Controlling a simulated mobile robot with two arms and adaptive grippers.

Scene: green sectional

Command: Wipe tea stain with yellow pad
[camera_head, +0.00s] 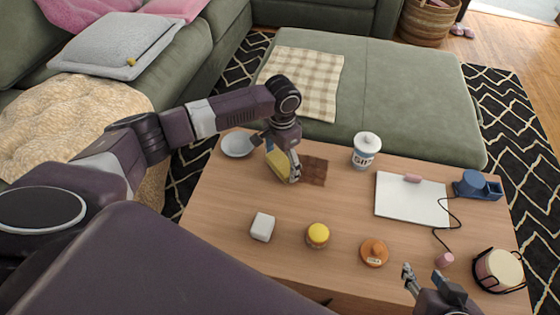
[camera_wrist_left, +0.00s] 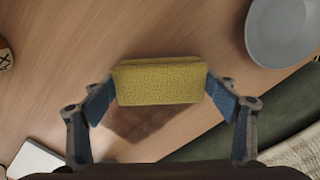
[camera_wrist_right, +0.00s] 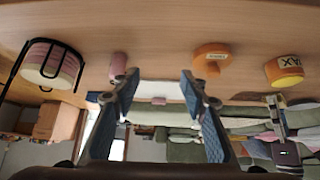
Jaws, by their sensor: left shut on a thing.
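The yellow pad (camera_head: 277,163) is held between the fingers of my left gripper (camera_head: 283,165) over the back left of the wooden table. In the left wrist view the pad (camera_wrist_left: 160,83) is gripped at both ends by the left gripper (camera_wrist_left: 160,85). The brown stain (camera_head: 314,170) is a dark patch on the table just right of the pad. It also shows in the left wrist view (camera_wrist_left: 137,122), partly hidden by the pad. I cannot tell whether the pad touches the table. My right gripper (camera_wrist_right: 160,84) is open and empty near the table's front right.
A grey bowl (camera_head: 238,144) is left of the pad, and a white lidded jar (camera_head: 366,150) right of the stain. A white cube (camera_head: 262,227), yellow-topped jar (camera_head: 317,235) and orange tin (camera_head: 374,253) stand in front. A whiteboard (camera_head: 405,207) lies at right.

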